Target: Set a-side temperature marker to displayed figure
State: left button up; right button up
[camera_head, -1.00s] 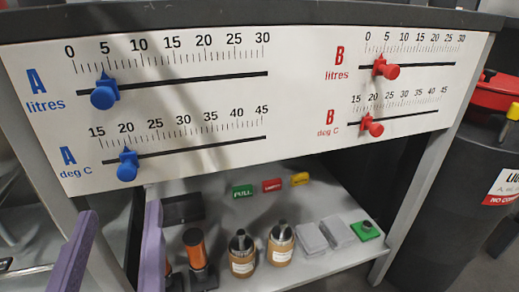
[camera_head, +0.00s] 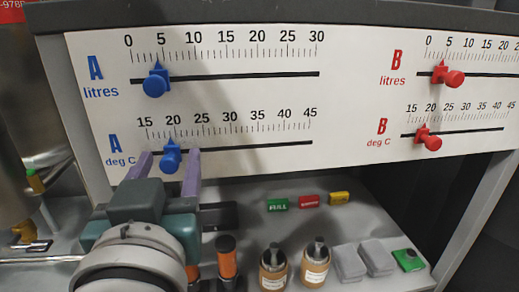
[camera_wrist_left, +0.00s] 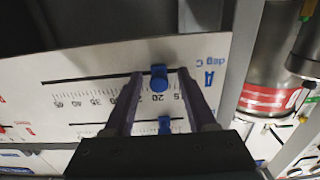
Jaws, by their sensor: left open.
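The blue A deg C marker (camera_head: 171,155) sits on its slot in the white scale panel (camera_head: 240,105), its pointer near 20. It also shows in the left wrist view (camera_wrist_left: 158,78). My left gripper (camera_head: 168,166) is open and empty, its purple fingers on either side of this marker in the picture. I see no contact, and cannot tell whether the fingertips reach as deep as the knob. The blue A litres marker (camera_head: 155,82) is above, with its pointer just below 5. No separate displayed figure is readable. My right gripper is not in view.
The red B litres marker (camera_head: 449,76) and red B deg C marker (camera_head: 429,140) are on the right. The panel face right of the A markers is clear.

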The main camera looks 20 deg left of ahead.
pick_arm(q)
grip_shut()
dwell(0.3)
dwell(1.1)
